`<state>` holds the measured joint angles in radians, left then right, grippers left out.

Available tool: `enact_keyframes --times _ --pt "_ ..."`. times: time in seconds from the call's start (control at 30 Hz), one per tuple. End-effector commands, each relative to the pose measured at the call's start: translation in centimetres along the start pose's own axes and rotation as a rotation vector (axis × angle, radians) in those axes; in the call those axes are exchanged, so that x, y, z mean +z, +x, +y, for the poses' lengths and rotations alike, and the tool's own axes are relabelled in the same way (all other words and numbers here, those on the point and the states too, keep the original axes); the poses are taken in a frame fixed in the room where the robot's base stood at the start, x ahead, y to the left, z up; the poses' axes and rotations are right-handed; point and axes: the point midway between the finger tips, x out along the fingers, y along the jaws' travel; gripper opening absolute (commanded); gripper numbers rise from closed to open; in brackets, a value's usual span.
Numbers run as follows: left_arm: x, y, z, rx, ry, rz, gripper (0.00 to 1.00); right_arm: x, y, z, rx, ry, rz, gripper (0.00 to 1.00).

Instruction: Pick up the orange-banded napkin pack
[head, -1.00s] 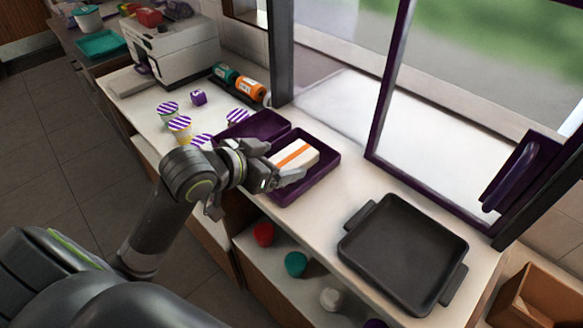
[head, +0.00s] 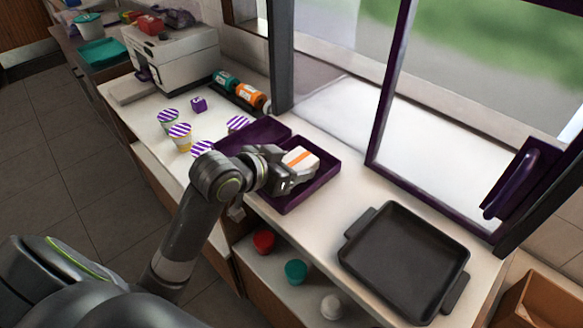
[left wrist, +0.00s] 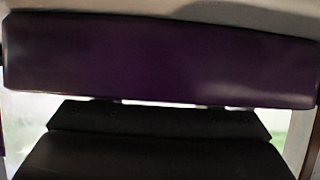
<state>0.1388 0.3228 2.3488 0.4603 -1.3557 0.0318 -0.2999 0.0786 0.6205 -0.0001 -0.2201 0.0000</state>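The napkin pack (head: 301,159), white with an orange band, is in the right compartment of a purple tray (head: 322,182) on the counter. My left gripper (head: 293,182) is at the pack's near left side, low over the tray, and covers part of the pack. Its fingers are small and overlap the pack in the picture, so I cannot tell whether they are open or shut on it. In the left wrist view a purple band crosses above dark slabs, and I cannot make out the pack there. My right gripper is not in view.
Several purple-striped cups (head: 180,131) and a small purple cube (head: 198,104) stand left of the tray. Teal and orange bottles (head: 250,95) lie along the wall. A black pan (head: 404,263) sits at the right. A purple window frame (head: 391,85) rises behind.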

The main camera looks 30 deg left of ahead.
Motion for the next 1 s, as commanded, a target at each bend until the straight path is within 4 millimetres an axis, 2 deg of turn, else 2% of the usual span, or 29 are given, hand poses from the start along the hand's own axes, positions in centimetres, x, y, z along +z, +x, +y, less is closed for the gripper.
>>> enact_keyframes --times 0.03,0.17,0.47,0.8,1.0 --pt "0.0 0.0 0.0 0.000 0.000 0.000 0.52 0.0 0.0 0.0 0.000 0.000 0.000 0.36" --pt "0.0 0.0 0.0 0.000 0.000 0.000 0.35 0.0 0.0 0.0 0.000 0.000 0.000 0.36" --pt "-0.5 -0.2 0.0 0.000 0.001 0.002 0.34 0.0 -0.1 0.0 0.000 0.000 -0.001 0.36" --pt "-5.8 -3.1 0.0 -0.001 0.006 0.006 0.34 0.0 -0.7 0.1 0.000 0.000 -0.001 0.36" --pt "-8.1 -4.4 0.0 -0.001 0.003 0.003 0.34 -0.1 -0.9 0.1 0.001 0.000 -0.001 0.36"
